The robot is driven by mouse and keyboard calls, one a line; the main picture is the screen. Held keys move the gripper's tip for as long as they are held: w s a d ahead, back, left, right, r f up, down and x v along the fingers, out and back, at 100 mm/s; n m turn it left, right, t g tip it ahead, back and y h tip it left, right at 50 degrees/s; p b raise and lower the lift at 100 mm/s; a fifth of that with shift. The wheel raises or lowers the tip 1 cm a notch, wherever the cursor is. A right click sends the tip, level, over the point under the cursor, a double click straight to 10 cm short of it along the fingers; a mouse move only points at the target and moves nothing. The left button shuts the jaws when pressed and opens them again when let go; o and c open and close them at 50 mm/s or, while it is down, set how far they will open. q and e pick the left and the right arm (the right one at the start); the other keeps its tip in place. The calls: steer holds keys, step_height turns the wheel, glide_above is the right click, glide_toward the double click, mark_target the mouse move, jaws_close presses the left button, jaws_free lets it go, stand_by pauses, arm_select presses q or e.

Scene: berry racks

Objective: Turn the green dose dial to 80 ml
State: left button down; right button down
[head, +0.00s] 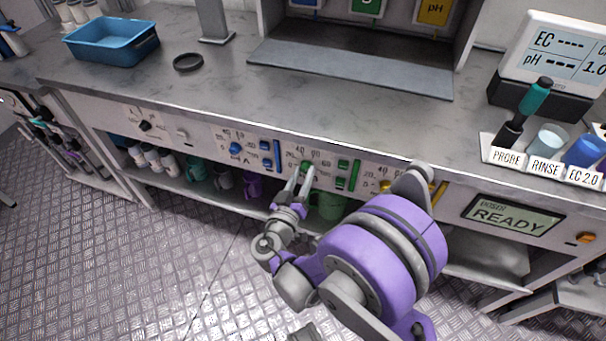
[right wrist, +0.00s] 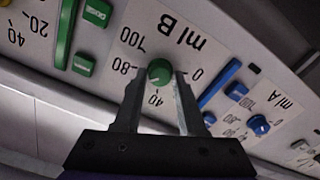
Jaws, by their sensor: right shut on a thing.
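The green dose dial (right wrist: 159,72) sits on the white "ml B" scale panel (right wrist: 182,35) in the right wrist view, which shows the panel upside down. Marks 0, 40, 80 and 100 stand around it. My right gripper (right wrist: 160,88) is shut on the dial, one finger on each side. I cannot make out the dial's pointer, so its setting is unclear. In the head view the dial (head: 307,165) shows at the bench front, just beyond the tips of my right gripper (head: 300,178). My left gripper is not in view.
A blue dial (head: 236,149) and blue slider bars are left of the green dial; green bars (head: 343,164) and a yellow dial (head: 385,186) are right. A "READY" display (head: 512,217) is further right. Mugs stand on the shelf below. A blue tray (head: 112,41) is on the bench.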

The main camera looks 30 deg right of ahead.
steer(key=shift+m, duration=2.3)
steer(key=c, duration=0.5)
jaws_free()
steer(key=p+v, duration=0.1)
steer(key=v, duration=1)
steer(key=shift+d, duration=0.1)
